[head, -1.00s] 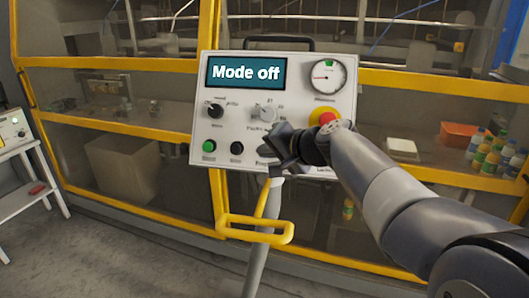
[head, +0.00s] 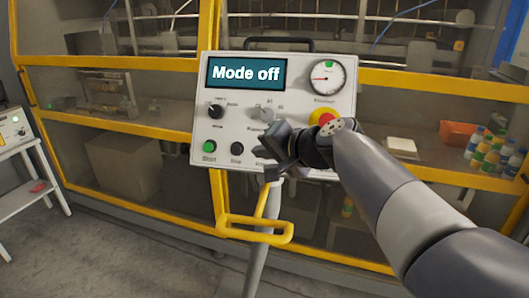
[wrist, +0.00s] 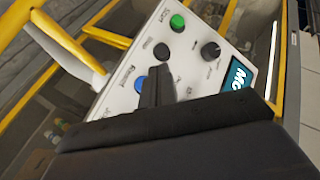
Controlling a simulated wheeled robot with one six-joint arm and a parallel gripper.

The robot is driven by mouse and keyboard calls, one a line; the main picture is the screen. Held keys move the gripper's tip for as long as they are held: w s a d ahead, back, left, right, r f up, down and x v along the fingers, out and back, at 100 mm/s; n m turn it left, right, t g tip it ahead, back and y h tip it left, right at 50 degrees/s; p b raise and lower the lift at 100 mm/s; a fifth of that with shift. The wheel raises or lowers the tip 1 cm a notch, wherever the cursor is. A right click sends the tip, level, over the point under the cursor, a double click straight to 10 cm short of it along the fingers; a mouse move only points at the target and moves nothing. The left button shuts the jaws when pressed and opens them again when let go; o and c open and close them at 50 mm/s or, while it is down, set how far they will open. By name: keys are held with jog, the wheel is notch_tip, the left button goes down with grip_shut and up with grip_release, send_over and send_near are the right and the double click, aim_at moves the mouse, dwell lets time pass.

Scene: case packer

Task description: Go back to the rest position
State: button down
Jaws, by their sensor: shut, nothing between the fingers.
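My gripper (head: 262,152) is shut and empty, in front of the lower right part of the white control panel (head: 200,110). In the wrist view my gripper (wrist: 152,88) points at the panel (wrist: 118,98) and partly covers a blue button (wrist: 140,84). The screen (head: 245,73) reads "Mode off". The panel carries a green button (head: 209,146), a black button (head: 237,148), a black knob (head: 216,111), a grey knob (head: 265,115), a gauge (head: 325,76) and a red stop button (head: 326,118). I cannot tell whether the fingertips touch the panel.
The panel stands on a post with a yellow bar (head: 255,229) below. Behind it is a machine with yellow frames (head: 120,128). Bottles (head: 490,157) and an orange box (head: 459,133) sit inside at right. A white table (head: 30,178) stands at left.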

dwell(0.4)
jog(key=shift+s+a+r+p, duration=0.15)
jog(key=shift+s+r+p, duration=0.35)
jog(key=shift+s+p, duration=0.3)
jog(key=shift+s+a+r+p, duration=0.15)
jog(key=shift+s+r+p, duration=0.3)
jog(key=shift+s+p, duration=0.35)
